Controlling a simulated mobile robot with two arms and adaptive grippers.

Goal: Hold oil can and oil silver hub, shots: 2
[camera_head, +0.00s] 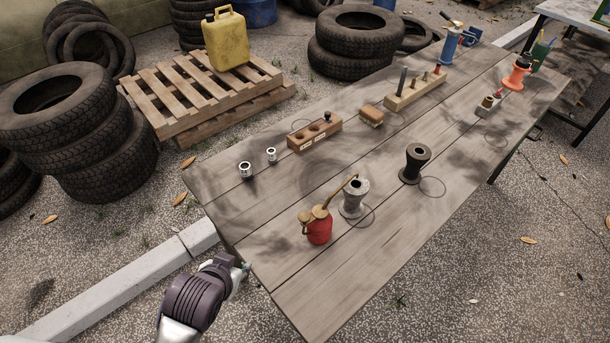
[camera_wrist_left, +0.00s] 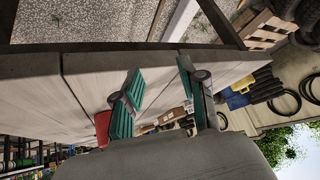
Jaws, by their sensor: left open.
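The red oil can (camera_head: 319,231) with a brass top and long spout stands upright near the table's front-left part. The silver hub (camera_head: 353,201) stands just behind and right of it, and the spout's tip appears over the hub; I cannot tell whether they touch. My left gripper (camera_head: 241,268) is open and empty at the table's near-left edge, to the left of the can and apart from it. In the left wrist view its green-padded fingers (camera_wrist_left: 160,88) are spread; a red patch, probably the can (camera_wrist_left: 103,126), is partly hidden behind one finger.
A dark hub (camera_head: 415,164) and an orange hub (camera_head: 515,77) stand farther along the wooden table (camera_head: 400,235). Two small sockets (camera_head: 246,170), a wooden socket block (camera_head: 315,135), a peg block (camera_head: 415,92) and a blue torch (camera_head: 450,46) line the far side. The front-right boards are clear.

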